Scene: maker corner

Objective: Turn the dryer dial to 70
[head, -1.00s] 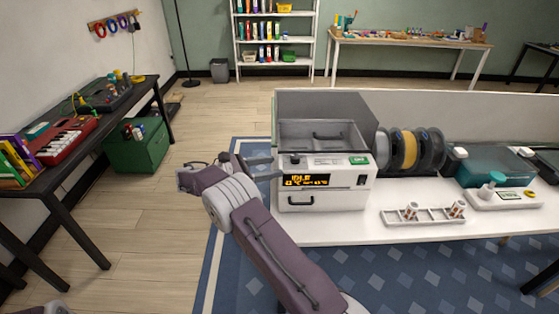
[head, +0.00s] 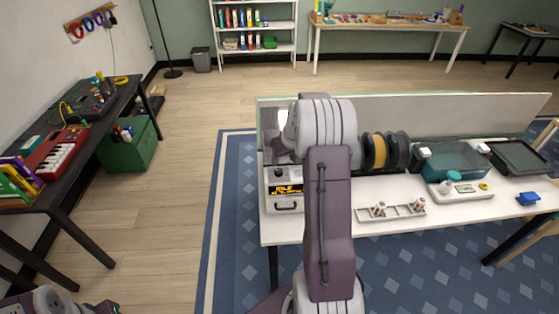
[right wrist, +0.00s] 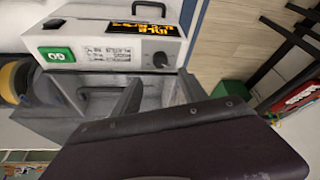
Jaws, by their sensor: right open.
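The white dryer (head: 285,199) stands at the left end of the white table. Its display (head: 286,189) reads IDLE, with a second line too small to read. In the right wrist view the dark round dial (right wrist: 160,58) is on the dryer's front panel (right wrist: 110,58), beside printed marks I cannot read. My right gripper (right wrist: 160,88) is open and empty; its grey fingers point toward the dial and appear apart from it.
The green GO button (right wrist: 56,54) is on the same panel. Filament spools (head: 384,151) stand right of the dryer. A rack (head: 391,212) with small parts lies at the table's front edge. A tall grey panel (head: 450,117) runs behind.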

